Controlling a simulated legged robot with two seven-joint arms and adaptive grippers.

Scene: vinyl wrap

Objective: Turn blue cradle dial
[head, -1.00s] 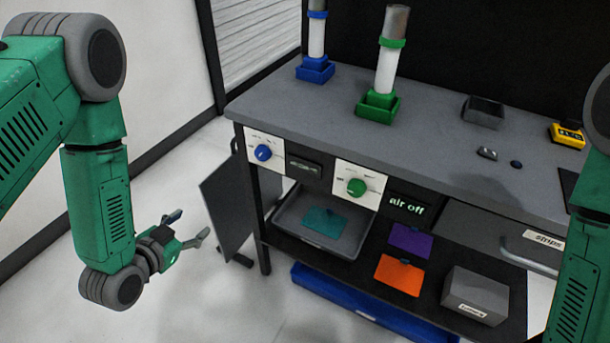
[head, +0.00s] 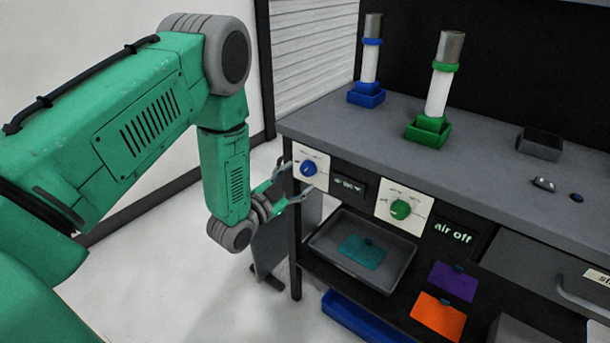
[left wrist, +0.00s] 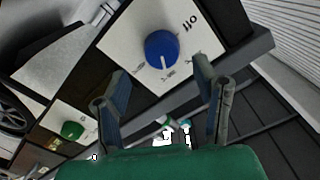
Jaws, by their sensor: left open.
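The blue dial (head: 309,168) sits on a white panel (head: 321,160) at the left end of the bench front. In the left wrist view the blue dial (left wrist: 162,49) shows a white pointer mark, with "off" printed near the panel's corner. My left gripper (head: 297,183) is open just in front of the panel. In the left wrist view its two fingers (left wrist: 160,85) stand apart, on either side of the dial's line, and do not appear to touch it. The blue cradle (head: 366,95) holds an upright tube on the bench top. My right gripper is not in view.
A green dial (head: 401,209) is on a second white panel to the right, beside an "air off" display (head: 453,232). A green cradle (head: 428,130) holds another tube. Below are a grey tray (head: 335,262) and purple (head: 453,282) and orange (head: 438,316) sheets.

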